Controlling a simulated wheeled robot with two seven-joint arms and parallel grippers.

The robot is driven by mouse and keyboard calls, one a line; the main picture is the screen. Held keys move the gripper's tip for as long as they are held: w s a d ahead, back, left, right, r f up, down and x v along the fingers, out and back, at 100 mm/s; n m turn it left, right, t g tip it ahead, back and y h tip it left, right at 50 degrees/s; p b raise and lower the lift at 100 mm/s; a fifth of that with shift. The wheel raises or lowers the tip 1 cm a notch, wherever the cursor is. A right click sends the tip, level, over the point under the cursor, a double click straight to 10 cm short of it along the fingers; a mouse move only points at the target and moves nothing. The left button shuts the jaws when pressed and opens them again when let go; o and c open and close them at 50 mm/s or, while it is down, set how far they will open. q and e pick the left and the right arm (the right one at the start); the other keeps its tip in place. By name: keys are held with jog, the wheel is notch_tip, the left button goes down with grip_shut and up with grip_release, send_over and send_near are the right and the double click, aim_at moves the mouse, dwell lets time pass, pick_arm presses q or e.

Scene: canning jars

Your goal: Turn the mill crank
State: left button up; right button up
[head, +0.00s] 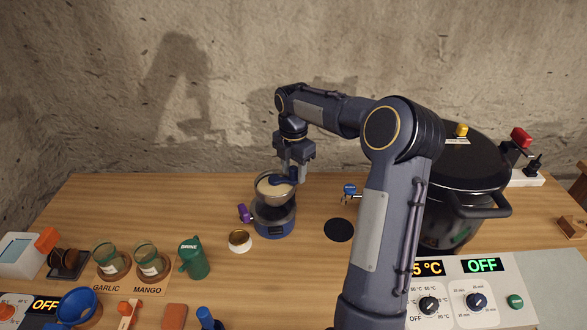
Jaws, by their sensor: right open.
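A purple knob (244,213) shows at the mill's left side. My right gripper (293,176) points down over the mill's back right rim. It is open; I cannot tell whether its fingers touch the blue piece. My left gripper is not in view.
A large dark pot (463,170) stands at the right behind my right arm. A small white cup (240,241) and a green brine container (194,258) stand left of the mill. Garlic and mango jars (150,264) stand further left. A black disc (339,230) lies right.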

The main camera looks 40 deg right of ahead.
grip_shut()
jog(key=shift+s+a, duration=0.1)
dwell(0.3)
jog(key=m, duration=0.2)
jog(key=s+a+m, duration=0.1)
jog(key=m, duration=0.1)
jog(key=shift+a, duration=0.1)
jog(key=m, duration=0.1)
jog(key=a+m, duration=0.1)
jog(key=shift+s+m, duration=0.2)
jog(key=shift+m, duration=0.1)
jog(key=a+m, duration=0.1)
jog(key=m, duration=0.2)
jog(key=a+m, duration=0.1)
jog(key=m, duration=0.1)
jog(key=shift+a, duration=0.3)
jog(key=m, duration=0.2)
jog(key=a+m, duration=0.1)
jog(key=m, duration=0.1)
jog(key=w+a+m, duration=0.1)
jog(key=shift+m+p, duration=0.3)
jog(key=shift+m, duration=0.1)
jog(key=shift+a, duration=0.1)
